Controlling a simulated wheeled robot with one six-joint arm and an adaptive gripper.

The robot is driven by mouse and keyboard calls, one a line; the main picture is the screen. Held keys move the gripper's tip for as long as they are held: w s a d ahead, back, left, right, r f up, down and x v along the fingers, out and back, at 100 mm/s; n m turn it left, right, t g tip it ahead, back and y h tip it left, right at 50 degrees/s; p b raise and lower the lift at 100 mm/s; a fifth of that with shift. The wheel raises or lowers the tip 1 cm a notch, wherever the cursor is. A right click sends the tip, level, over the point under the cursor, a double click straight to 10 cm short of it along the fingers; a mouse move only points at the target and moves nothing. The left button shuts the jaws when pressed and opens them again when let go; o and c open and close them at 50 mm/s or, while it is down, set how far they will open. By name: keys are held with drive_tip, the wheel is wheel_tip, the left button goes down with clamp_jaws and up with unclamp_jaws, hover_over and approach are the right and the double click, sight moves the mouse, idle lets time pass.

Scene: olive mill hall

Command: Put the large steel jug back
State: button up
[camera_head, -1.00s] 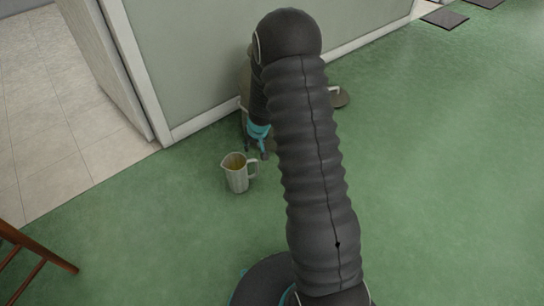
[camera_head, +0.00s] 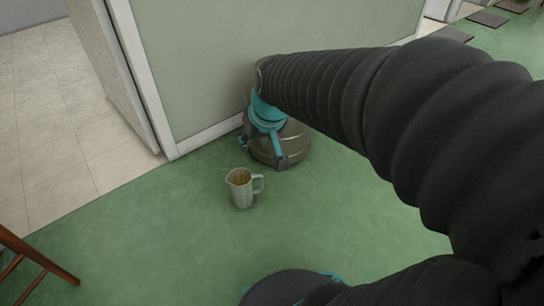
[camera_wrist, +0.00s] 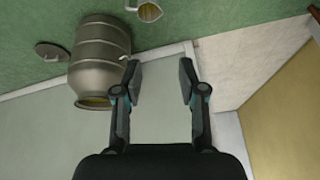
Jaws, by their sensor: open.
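The steel jug (camera_head: 240,190) stands upright on the green floor, with its handle to the right and a yellowish inside showing. In the wrist view the jug (camera_wrist: 150,11) is at the top edge, partly cut off. My gripper (camera_head: 263,152) is open, pointing down in front of the steel drum, beyond and a little right of the jug. In the wrist view the space between my open fingers (camera_wrist: 160,75) holds nothing, and the jug is apart from them.
A ribbed steel drum (camera_head: 292,146) stands by the wall (camera_head: 210,70), partly hidden by my arm. In the wrist view a round lid (camera_wrist: 50,52) lies beside the drum. A wooden stool or chair (camera_head: 35,262) is at the left. Green floor around the jug is clear.

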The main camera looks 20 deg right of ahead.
drive_tip(key=s+r+h, duration=0.1)
drive_tip(key=s+r, duration=0.2)
drive_tip(key=s, duration=1)
drive_tip(key=shift+s+d, duration=0.25)
drive_tip(key=shift+d, duration=0.05)
